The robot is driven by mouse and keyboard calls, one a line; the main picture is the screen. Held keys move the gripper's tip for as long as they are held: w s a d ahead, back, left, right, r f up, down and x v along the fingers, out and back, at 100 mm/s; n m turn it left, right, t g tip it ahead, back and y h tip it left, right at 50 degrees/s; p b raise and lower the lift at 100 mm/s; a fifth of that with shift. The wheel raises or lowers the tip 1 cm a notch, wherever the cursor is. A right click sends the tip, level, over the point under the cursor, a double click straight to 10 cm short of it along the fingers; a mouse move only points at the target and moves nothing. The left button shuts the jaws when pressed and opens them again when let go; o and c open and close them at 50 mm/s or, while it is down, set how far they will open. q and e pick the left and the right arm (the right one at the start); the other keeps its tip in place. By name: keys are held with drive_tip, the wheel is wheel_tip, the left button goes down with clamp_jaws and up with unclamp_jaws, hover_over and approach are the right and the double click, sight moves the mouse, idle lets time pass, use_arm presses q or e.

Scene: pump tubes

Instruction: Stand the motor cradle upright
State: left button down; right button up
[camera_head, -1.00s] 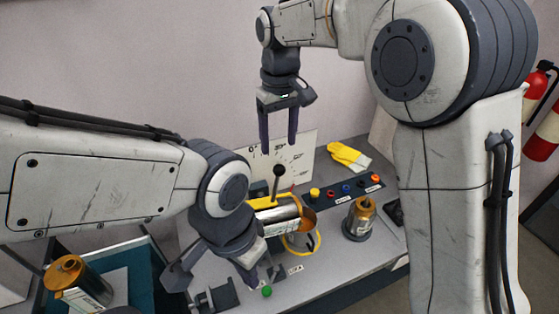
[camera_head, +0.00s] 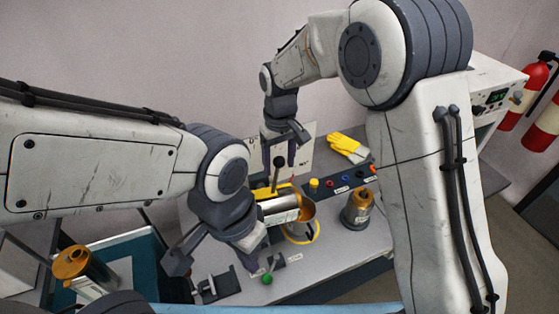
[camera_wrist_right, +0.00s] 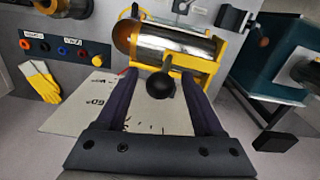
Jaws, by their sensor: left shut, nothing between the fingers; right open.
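The motor cradle is a yellow frame (camera_wrist_right: 205,65) around a silver cylinder (camera_head: 279,209) with a copper-coloured end. It lies tilted over on the bench; a lever with a black ball knob (camera_head: 279,161) sticks up from it. My right gripper (camera_head: 279,167) is open above the cradle. In the right wrist view its two fingers stand either side of the black knob (camera_wrist_right: 160,85), with gaps visible. My left gripper (camera_head: 257,264) is shut and empty, low beside the near left of the cradle. My left wrist hides part of the cradle in the head view.
A brass-topped tube (camera_head: 359,210) stands on the bench (camera_head: 335,252) to the right. Another tube (camera_head: 82,268) is in a teal bin at the left. Yellow gloves (camera_head: 347,147), a button strip (camera_head: 346,188) and a white angle board (camera_wrist_right: 95,105) lie behind. A green button (camera_head: 267,280) is in front.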

clamp_jaws()
drive_tip(key=shift+w+r, duration=0.1)
idle(1.2)
